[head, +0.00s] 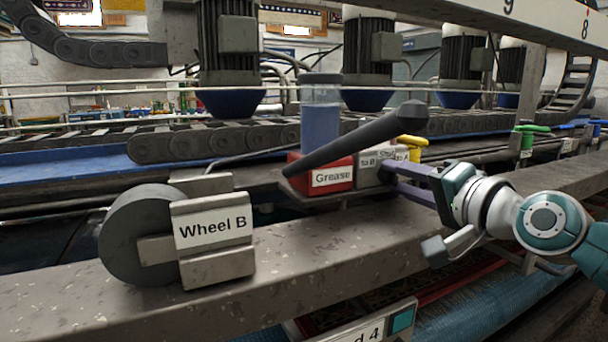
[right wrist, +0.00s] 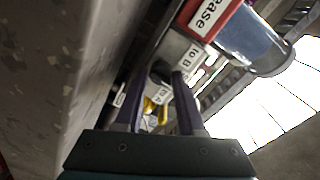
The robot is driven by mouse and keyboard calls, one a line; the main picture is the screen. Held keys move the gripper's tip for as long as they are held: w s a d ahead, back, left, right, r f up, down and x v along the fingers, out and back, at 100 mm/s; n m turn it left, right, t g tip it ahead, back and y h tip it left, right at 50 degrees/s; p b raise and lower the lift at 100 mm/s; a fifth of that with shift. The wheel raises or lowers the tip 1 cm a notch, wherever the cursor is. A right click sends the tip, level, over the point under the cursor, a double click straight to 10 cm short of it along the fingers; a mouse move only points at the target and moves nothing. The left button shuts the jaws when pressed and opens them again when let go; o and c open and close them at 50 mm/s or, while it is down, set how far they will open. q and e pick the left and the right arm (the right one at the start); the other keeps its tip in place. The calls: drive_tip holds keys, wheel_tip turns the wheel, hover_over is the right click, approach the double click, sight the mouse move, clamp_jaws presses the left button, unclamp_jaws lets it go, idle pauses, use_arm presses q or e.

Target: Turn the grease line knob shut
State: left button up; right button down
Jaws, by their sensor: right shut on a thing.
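The red grease unit (head: 325,177) carries a label reading "Grease" and a clear cup of blue liquid (head: 320,118). A grey block (head: 365,175) with small labels joins its right side; in the right wrist view the block (right wrist: 192,50) shows "to B". My right gripper (head: 388,178) reaches in from the right with purple fingers at this block. In the right wrist view my right gripper (right wrist: 157,82) is shut on a small dark knob (right wrist: 160,72) by the block. The knob's exact turn angle is hard to tell. My left gripper is not in view.
A long dark lever (head: 350,140) slants across in front of the grease unit. A grey wheel labelled "Wheel B" (head: 212,228) sits on the metal beam (head: 330,262). Yellow (head: 412,142) and green (head: 528,130) handles stand behind and right. Motors and a chain line the back.

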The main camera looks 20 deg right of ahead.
drive_tip(key=shift+r, duration=0.25)
drive_tip(key=c, duration=0.6)
unclamp_jaws()
drive_tip(key=shift+f, duration=0.15)
drive_tip(key=shift+o, duration=0.2)
drive_tip(key=shift+s, duration=0.5)
drive_tip(key=s, duration=0.9)
drive_tip(key=shift+d+r+p, duration=0.2)
drive_tip(key=shift+r+p, duration=0.1)
drive_tip(key=shift+p, duration=0.1)
drive_tip(key=shift+w, duration=0.1)
